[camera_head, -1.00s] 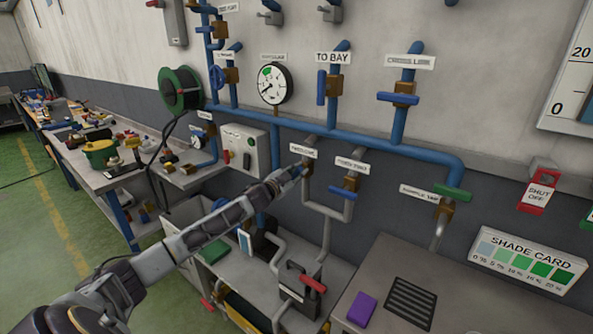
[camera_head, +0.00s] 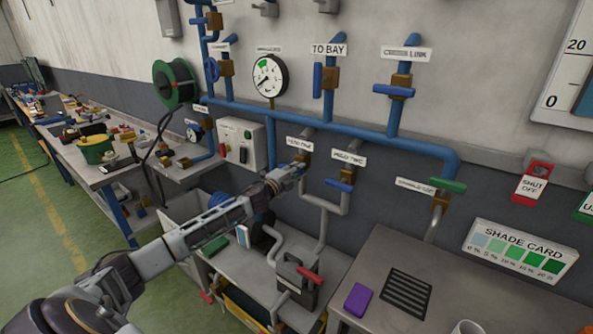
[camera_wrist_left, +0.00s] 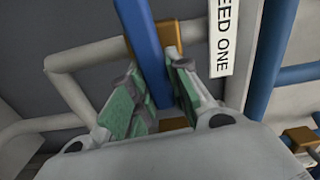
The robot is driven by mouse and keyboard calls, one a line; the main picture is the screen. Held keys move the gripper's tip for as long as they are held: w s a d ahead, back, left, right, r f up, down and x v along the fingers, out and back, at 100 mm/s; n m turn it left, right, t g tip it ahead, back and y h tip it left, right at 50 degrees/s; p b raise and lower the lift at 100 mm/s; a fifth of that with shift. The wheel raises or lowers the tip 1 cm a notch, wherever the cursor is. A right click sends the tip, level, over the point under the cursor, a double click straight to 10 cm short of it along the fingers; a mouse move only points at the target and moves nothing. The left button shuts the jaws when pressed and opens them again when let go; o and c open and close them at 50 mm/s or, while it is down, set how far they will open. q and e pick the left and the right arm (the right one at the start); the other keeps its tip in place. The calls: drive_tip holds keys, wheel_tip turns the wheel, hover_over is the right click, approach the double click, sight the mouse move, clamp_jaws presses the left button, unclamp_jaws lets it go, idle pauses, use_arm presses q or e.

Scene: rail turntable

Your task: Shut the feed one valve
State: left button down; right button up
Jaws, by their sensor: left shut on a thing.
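The feed one valve has a brass body (camera_head: 304,157) under its white label (camera_head: 299,145) in the head view. My left gripper (camera_head: 297,170) is at this valve and hides its handle there. In the left wrist view, the blue handle (camera_wrist_left: 150,45) lies between the green-padded fingers of my left gripper (camera_wrist_left: 160,95), which is shut on it. The handle runs roughly along the FEED ONE label (camera_wrist_left: 221,40) and across the pale pipe (camera_wrist_left: 90,57), slightly tilted. The brass body (camera_wrist_left: 170,32) shows behind it. My right gripper is not in view.
The feed two valve (camera_head: 340,185) is close on the right, its blue handle across its pipe. A blue header pipe (camera_head: 350,132) runs above. A switch box (camera_head: 240,143) is at the left. A grey bench (camera_head: 375,250) with a purple block (camera_head: 359,299) stands below.

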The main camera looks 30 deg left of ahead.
use_arm(q)
drive_tip(key=shift+f+m, duration=0.15)
drive_tip(key=shift+m, duration=0.35)
drive_tip(key=c, duration=1.3)
unclamp_jaws()
drive_tip(key=shift+s, duration=0.15)
drive_tip(key=shift+s+a, duration=0.15)
drive_tip(key=shift+s, duration=1.8)
drive_tip(key=shift+s+a, duration=0.15)
drive_tip(key=shift+s, duration=1.75)
drive_tip(key=shift+s+a, duration=0.15)
drive_tip(key=shift+s, duration=1.8)
